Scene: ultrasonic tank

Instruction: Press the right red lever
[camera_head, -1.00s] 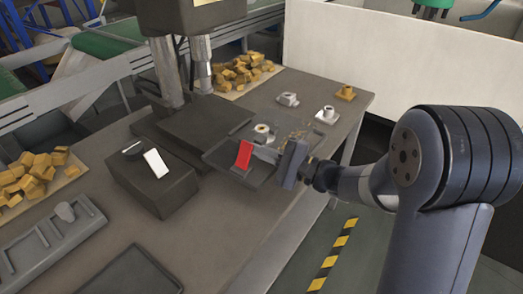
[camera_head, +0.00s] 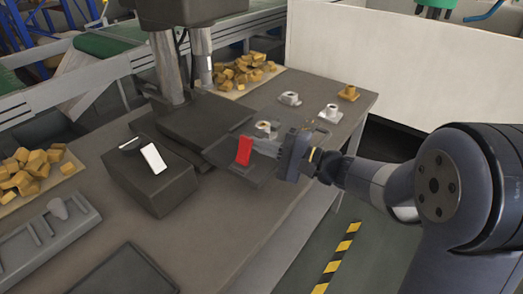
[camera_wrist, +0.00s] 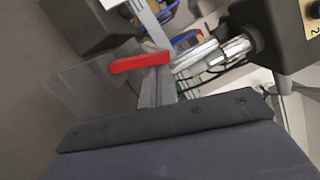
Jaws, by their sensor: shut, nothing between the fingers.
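The red lever (camera_head: 243,150) stands tilted at the dark, low tray-like part on the bench, right of the black box. In the wrist view the red lever (camera_wrist: 140,63) shows as a red bar just beyond my fingertips. My gripper (camera_head: 258,146) comes in from the right, with its grey fingers shut and pointing at the lever. In the wrist view my gripper (camera_wrist: 157,75) shows its fingers together, with nothing between them. The fingertips are at or very near the lever; I cannot tell whether they touch it.
A black box (camera_head: 148,190) with a white lever (camera_head: 154,158) stands to the left. A press with metal columns (camera_head: 202,58) rises behind. Small fittings (camera_head: 330,113) and heaps of yellow parts (camera_head: 240,72) lie on the bench (camera_head: 215,235). A white wall (camera_head: 385,60) stands at back right.

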